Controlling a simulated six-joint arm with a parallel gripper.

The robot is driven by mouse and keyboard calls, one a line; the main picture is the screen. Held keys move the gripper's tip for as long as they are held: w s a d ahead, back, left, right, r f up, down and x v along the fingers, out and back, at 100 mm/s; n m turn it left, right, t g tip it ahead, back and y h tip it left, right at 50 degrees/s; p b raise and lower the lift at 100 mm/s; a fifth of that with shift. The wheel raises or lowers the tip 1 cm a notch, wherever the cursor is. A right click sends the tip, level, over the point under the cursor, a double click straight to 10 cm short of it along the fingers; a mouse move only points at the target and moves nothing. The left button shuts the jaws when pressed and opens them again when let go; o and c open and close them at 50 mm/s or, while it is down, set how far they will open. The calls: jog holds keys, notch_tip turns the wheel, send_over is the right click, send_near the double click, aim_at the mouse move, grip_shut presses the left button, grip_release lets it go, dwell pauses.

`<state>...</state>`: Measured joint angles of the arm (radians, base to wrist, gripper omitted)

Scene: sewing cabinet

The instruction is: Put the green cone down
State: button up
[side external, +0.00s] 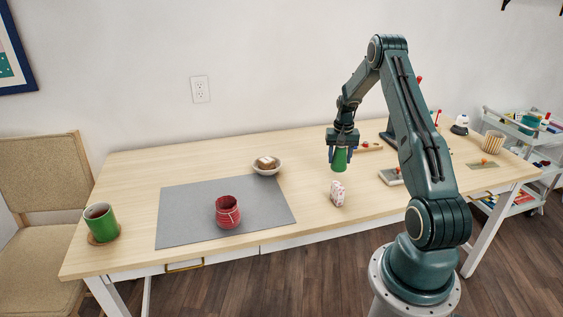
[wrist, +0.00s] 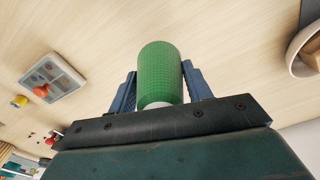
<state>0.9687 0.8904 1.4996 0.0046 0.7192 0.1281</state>
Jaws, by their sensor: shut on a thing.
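The green cone (side external: 339,160) is a thread cone with a white end. My gripper (side external: 339,153) is shut on it, with one blue finger on each side. In the side view the cone hangs upright beneath my gripper, over the right half of the table (side external: 300,208). I cannot tell whether its base touches the table top. In the wrist view the green cone (wrist: 160,72) fills the space between the two fingers of my gripper (wrist: 160,82), its white end nearest the camera.
A patterned white and red item (side external: 337,193) stands just in front of the cone. A bowl (side external: 267,168) is to its left, and a grey mat (side external: 190,215) with a red pot (side external: 228,211) lies further left. A small tray (side external: 391,176) is to the right. The wood between bowl and cone is clear.

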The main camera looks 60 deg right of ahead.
jog(key=shift+f, duration=1.95)
jog(key=o, duration=1)
jog(key=shift+f, duration=0.15)
jog(key=r, duration=1.2)
jog(key=shift+s+a+r, duration=0.1)
jog(key=shift+a+r, duration=0.1)
